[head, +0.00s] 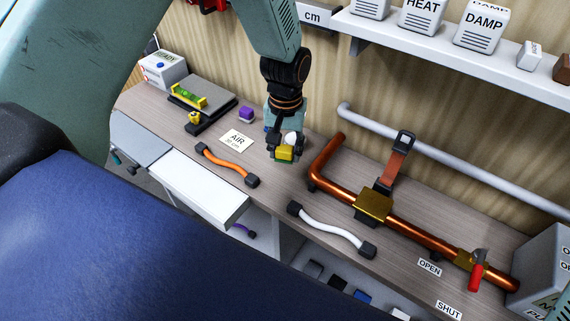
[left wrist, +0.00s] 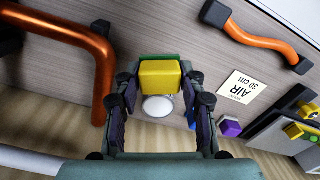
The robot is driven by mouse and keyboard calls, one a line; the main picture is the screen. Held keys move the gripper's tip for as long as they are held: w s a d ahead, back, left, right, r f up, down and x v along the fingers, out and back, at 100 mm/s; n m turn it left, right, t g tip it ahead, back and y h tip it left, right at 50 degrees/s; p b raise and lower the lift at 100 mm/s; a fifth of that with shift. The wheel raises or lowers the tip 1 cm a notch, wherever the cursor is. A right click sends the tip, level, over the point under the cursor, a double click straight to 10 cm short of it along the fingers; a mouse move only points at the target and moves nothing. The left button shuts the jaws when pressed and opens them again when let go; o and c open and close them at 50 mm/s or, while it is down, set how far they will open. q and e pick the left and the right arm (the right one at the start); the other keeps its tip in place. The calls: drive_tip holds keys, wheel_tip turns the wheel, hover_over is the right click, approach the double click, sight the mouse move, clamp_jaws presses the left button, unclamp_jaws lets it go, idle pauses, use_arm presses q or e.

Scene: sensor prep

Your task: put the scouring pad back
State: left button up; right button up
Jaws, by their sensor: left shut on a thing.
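The scouring pad (head: 284,154) is a small yellow block with a green layer. My left gripper (head: 285,146) is shut on it, over the back middle of the bench. In the left wrist view the scouring pad (left wrist: 160,74) sits between the fingertips, its yellow side showing and green at its far edge. I cannot tell whether it touches the bench top. A round white object (left wrist: 158,108) lies just behind the pad, between the fingers. My right gripper is not in view.
An orange hose (head: 226,163) and an AIR card (head: 236,141) lie left of the gripper. A copper pipe (head: 410,226) with a clamp lies to the right, a white hose (head: 332,230) in front. A white drawer (head: 198,188) stands open. A shelf (head: 430,45) hangs above.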

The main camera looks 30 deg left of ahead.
sight(285, 172)
use_arm(q)
drive_tip(key=shift+d+f, duration=0.1)
drive_tip(key=shift+f, duration=0.75)
drive_tip(key=f, duration=0.3)
drive_tip(key=shift+s+a+f, duration=0.2)
drive_tip(key=shift+f, duration=0.15)
drive_tip(key=shift+w+d+f, duration=0.1)
drive_tip(key=shift+w+d, duration=0.05)
drive_tip(key=shift+w, duration=0.05)
drive_tip(key=shift+s, duration=0.1)
drive_tip(key=shift+s+f, duration=0.1)
drive_tip(key=o, duration=1.1)
drive_tip(key=shift+w, duration=0.2)
